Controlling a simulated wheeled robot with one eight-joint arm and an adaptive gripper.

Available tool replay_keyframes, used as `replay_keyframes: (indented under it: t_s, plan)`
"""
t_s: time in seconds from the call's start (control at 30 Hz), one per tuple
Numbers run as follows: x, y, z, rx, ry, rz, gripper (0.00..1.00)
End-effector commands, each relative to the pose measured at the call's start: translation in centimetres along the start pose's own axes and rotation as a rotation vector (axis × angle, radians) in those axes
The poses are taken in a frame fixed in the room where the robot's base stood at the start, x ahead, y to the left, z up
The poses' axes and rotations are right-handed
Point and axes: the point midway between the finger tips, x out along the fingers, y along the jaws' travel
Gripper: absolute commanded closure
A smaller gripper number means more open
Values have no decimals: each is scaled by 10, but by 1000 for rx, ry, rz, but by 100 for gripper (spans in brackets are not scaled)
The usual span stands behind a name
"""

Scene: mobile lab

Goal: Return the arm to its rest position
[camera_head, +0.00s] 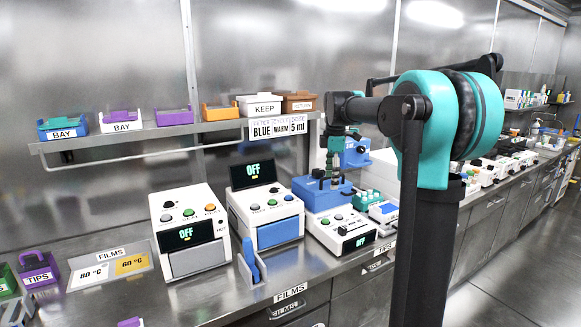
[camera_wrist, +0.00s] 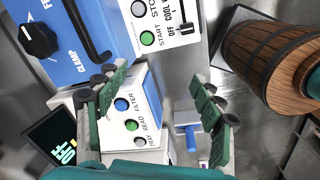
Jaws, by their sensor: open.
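My arm (camera_head: 440,130) stands at the right of the head view, with its upper link reaching left over the bench. Its far end hangs near the blue and white machine (camera_head: 325,195), where the gripper is small and hard to make out. In the wrist view my gripper (camera_wrist: 158,78) is open, its two green-padded fingers spread wide with nothing held between them. Beyond the fingers is a white device with FILTER, READ and TRAY buttons (camera_wrist: 133,112).
A wooden barrel-like vessel (camera_wrist: 265,58) stands close at right in the wrist view. A shelf (camera_head: 160,133) with several small bins runs behind the bench. Two machines with OFF screens (camera_head: 190,232) (camera_head: 268,205) stand left of my arm. Open floor (camera_head: 510,255) lies at the right.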

Motion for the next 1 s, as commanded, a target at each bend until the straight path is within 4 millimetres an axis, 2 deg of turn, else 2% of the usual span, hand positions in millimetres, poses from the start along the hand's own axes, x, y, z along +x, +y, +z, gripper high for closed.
replay_keyframes:
  t_s: [0.17,0.37,0.5,0.6,0.7,0.83,1.0]
  plan:
    - [41,-53,11,299,8,54,32]
    - [110,-149,25,786,51,134,32]
    - [160,-223,31,1122,103,183,32]
    - [189,-270,33,1326,145,210,32]
    - [210,-305,34,1479,181,226,32]
    - [226,-330,34,1590,209,235,32]
    - [229,-335,34,1622,217,238,32]
